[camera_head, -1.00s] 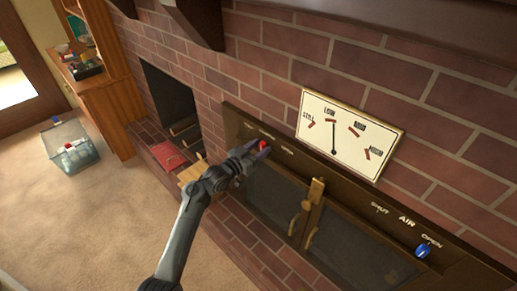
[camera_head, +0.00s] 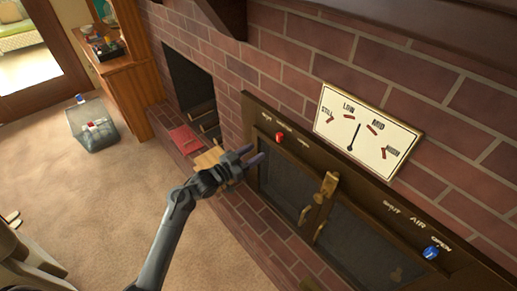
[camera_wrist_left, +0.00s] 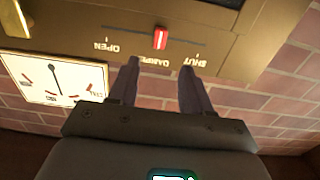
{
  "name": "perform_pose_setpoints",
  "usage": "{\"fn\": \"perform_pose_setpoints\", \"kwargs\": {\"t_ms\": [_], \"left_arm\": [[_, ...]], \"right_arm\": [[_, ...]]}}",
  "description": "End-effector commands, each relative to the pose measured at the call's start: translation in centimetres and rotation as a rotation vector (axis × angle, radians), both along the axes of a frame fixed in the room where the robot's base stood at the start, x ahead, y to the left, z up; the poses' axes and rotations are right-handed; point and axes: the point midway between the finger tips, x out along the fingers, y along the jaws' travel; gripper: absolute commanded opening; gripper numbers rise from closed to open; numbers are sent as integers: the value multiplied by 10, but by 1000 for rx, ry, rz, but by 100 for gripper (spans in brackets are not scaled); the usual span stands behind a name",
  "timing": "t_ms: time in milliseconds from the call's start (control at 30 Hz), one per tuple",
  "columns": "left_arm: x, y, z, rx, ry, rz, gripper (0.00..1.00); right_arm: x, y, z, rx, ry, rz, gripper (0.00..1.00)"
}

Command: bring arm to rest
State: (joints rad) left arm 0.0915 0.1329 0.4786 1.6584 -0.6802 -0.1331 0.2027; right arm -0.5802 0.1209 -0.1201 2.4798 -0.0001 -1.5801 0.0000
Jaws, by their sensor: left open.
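My left gripper (camera_head: 253,157) is open and empty in front of the brown stove panel (camera_head: 262,112), below and left of a red knob (camera_head: 279,137). In the left wrist view the gripper (camera_wrist_left: 158,75) has its two fingers apart, and the red knob (camera_wrist_left: 160,38) shows beyond them on its slot, between the words OPEN and SHUT. The knob is apart from the fingers. My left arm reaches up from the bottom of the head view. My right gripper is not in view.
A white dial (camera_head: 367,134) with a needle hangs on the brick wall. A blue knob (camera_head: 431,252) sits at the panel's right end. Dark doors with a brass latch (camera_head: 328,184) are below. A clear bin (camera_head: 92,125) stands on the open carpet (camera_head: 110,200) at left.

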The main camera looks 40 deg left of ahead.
Motion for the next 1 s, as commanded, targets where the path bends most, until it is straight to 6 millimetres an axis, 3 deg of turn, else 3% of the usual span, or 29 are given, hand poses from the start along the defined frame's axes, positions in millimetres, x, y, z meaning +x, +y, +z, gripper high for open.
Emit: {"fn": "perform_pose_setpoints", "kwargs": {"t_ms": [500, 600, 700, 833, 1000], "left_arm": [[-3, 0, -2, 1, 3, 0, 49], [-9, 0, -13, 0, 23, 0, 49], [-23, -3, -40, -1, 70, -6, 49], [-55, -34, -83, 13, 151, -59, 49], [-121, -103, -126, 89, 329, -103, 49]], "right_arm": [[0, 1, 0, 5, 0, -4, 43], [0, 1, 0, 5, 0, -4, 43], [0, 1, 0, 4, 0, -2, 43], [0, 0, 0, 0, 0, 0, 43], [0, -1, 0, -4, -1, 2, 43]]}}
